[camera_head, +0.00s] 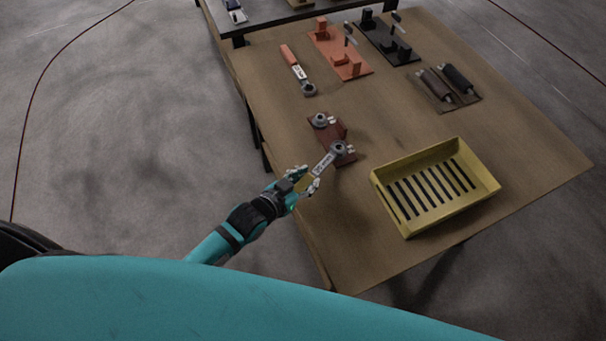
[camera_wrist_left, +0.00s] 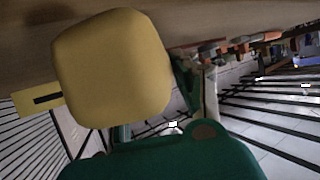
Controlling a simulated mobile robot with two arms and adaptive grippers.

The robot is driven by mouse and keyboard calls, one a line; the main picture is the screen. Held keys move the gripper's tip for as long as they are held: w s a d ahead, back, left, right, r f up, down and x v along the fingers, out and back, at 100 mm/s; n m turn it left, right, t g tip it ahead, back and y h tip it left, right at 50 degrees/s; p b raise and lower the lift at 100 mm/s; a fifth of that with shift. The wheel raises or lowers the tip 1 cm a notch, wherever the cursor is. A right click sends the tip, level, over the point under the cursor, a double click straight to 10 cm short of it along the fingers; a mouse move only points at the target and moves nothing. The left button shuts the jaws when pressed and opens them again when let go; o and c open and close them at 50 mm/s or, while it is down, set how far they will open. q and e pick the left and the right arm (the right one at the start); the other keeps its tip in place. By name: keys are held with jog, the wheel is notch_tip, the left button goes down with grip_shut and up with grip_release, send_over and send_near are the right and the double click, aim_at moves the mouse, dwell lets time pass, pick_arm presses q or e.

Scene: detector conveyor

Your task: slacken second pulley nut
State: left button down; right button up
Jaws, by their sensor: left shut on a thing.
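My left gripper (camera_head: 303,184) is shut on the yellow handle of a wrench (camera_head: 322,163) over the near left edge of the table. The wrench's grey ring head lies at the nearer pulley nut (camera_head: 339,147) on a dark red pulley base (camera_head: 327,128). I cannot tell whether the ring sits fully around that nut. The other pulley nut (camera_head: 321,119) is at the far end of the same base. In the left wrist view, the yellow handle end (camera_wrist_left: 112,68) fills the left middle and hides much behind it. My right gripper is not in view.
A yellow slotted crate (camera_head: 408,229) stands to the right. An orange-handled wrench (camera_head: 297,69) lies farther back. Orange (camera_head: 346,72) and black (camera_head: 383,47) fixtures and two rollers (camera_head: 447,83) stand at the back. The table (camera_head: 405,135) is bare between the pulley base and the rollers.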

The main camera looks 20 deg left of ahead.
pick_arm(q)
jog(key=shift+s+d+r+n+y, duration=0.15)
jog(key=shift+s+d+n+y, duration=0.05)
jog(key=shift+d+n+y, duration=0.4)
jog(key=shift+d, duration=0.1)
jog(key=shift+s+d+n+t+y+p, duration=0.2)
jog(key=shift+d+n+t+y+p, duration=0.2)
jog(key=shift+d+y, duration=0.15)
jog(key=shift+d+n+y, duration=0.4)
jog(key=shift+d+y, duration=0.05)
jog(key=shift+d, duration=0.05)
jog(key=shift+d, duration=0.1)
